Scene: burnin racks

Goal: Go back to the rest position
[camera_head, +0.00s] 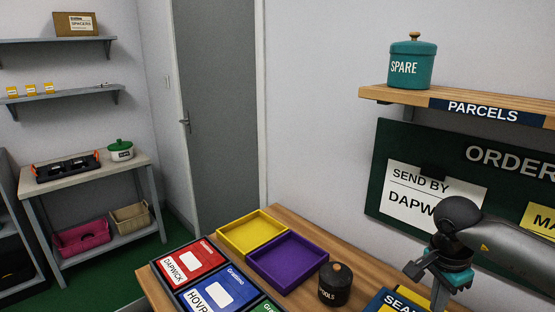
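My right arm comes in from the right edge, and its gripper (426,284) hangs above the right part of the wooden table (305,225). Its two grey fingers stand apart, with nothing seen between them. A teal part shows at the gripper's base. My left gripper is out of view.
On the table are a yellow tray (251,217), a purple tray (316,257), labelled red (187,262) and blue (216,291) items and a dark "TOOLS" pot (335,284). A "PARCELS" shelf (395,93) holds a teal "SPARE" pot (407,66) above the order board (384,163).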

